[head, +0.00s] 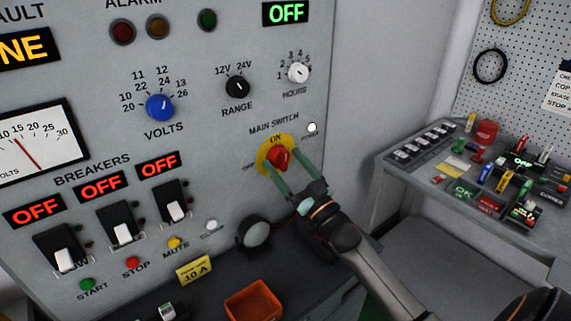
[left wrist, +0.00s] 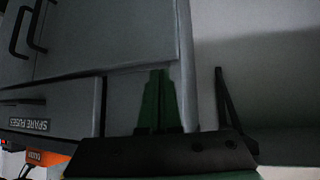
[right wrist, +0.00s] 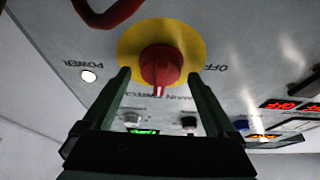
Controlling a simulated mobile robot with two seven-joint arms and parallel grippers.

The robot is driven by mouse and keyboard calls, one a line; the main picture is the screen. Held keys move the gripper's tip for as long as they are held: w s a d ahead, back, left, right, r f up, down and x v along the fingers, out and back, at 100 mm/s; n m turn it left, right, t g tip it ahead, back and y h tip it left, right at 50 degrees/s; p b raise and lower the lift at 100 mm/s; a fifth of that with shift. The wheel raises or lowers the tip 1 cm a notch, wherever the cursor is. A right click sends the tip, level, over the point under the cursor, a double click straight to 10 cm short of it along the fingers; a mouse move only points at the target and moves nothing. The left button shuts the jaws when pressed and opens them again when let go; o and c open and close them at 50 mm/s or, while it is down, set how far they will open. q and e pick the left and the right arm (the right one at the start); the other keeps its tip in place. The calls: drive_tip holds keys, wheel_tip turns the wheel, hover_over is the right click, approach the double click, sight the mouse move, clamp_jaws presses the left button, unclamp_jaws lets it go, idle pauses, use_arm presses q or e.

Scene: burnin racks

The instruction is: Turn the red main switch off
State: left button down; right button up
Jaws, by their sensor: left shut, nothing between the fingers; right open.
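The main switch is a red knob (head: 280,158) on a round yellow plate (head: 262,155), at the right of the grey panel. The knob also shows in the right wrist view (right wrist: 160,66), where its white mark lines up with the ON side, toward the MAIN SWITCH lettering. OFF is printed to the plate's left in the head view. My right gripper (head: 282,161) is open, its green fingers on either side of the knob. The right wrist view shows gaps between knob and fingers. My left gripper (left wrist: 159,78) is shut and empty beside a grey cabinet, outside the head view.
A white POWER lamp (head: 312,127) glows right of the switch. A round dark-rimmed grey part (head: 257,233) sits below the switch, near my right wrist. Breakers (head: 122,225) stand at left, their displays reading OFF. An orange tray (head: 252,303) is below. A cluttered bench (head: 400,168) stands right.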

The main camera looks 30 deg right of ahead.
drive_tip(key=shift+w+r, duration=0.1)
drive_tip(key=shift+w, duration=0.1)
drive_tip(key=c, duration=1.4)
drive_tip(key=shift+o, duration=0.2)
